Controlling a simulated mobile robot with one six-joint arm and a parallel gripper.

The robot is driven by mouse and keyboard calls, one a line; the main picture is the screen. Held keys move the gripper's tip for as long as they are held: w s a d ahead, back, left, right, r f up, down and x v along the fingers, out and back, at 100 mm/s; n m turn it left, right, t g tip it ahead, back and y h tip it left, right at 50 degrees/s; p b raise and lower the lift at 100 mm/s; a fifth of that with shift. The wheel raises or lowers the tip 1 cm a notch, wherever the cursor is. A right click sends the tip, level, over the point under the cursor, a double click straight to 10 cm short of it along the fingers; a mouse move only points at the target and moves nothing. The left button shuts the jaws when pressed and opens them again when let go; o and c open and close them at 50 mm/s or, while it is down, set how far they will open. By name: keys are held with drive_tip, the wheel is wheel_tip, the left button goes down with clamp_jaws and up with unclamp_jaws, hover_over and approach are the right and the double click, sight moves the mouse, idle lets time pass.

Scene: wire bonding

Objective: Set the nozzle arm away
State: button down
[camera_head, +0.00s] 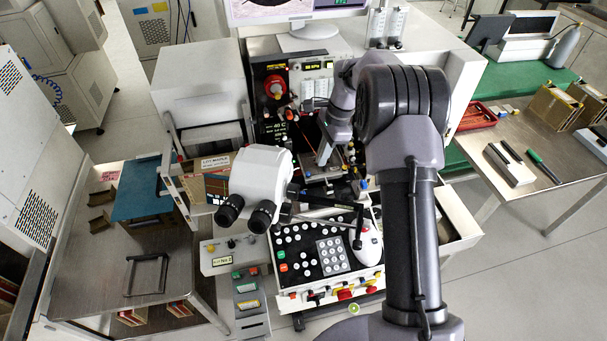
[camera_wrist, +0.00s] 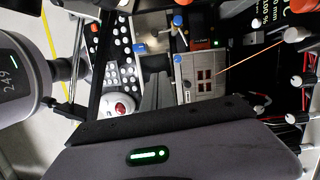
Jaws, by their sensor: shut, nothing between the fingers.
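A thin copper-coloured rod (camera_wrist: 250,55) that looks like the nozzle arm shows in the wrist view. It runs from a pale knob (camera_wrist: 292,35) at the upper right down to the metal work stage (camera_wrist: 203,76) with its small dark square windows. In the head view my gripper (camera_head: 323,156) points down over the stage area of the bonding machine, in front of its dark panel. It is shut and empty.
The white microscope (camera_head: 262,175) stands close to the left of my gripper. The black control panel (camera_head: 300,262) and white mouse-like handpiece (camera_head: 367,246) lie in front. Knobs crowd the stage. A monitor (camera_head: 300,12) stands behind; side tables flank the machine.

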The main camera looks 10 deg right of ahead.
drive_tip(key=b+x, duration=0.1)
drive_tip(key=x, duration=0.9)
drive_tip(key=shift+f, duration=0.1)
drive_tip(key=a, duration=0.3)
drive_tip(key=shift+s+a+r, duration=0.1)
drive_tip(key=shift+a+r, duration=0.15)
drive_tip(key=shift+a, duration=0.25)
drive_tip(key=shift+b, duration=0.3)
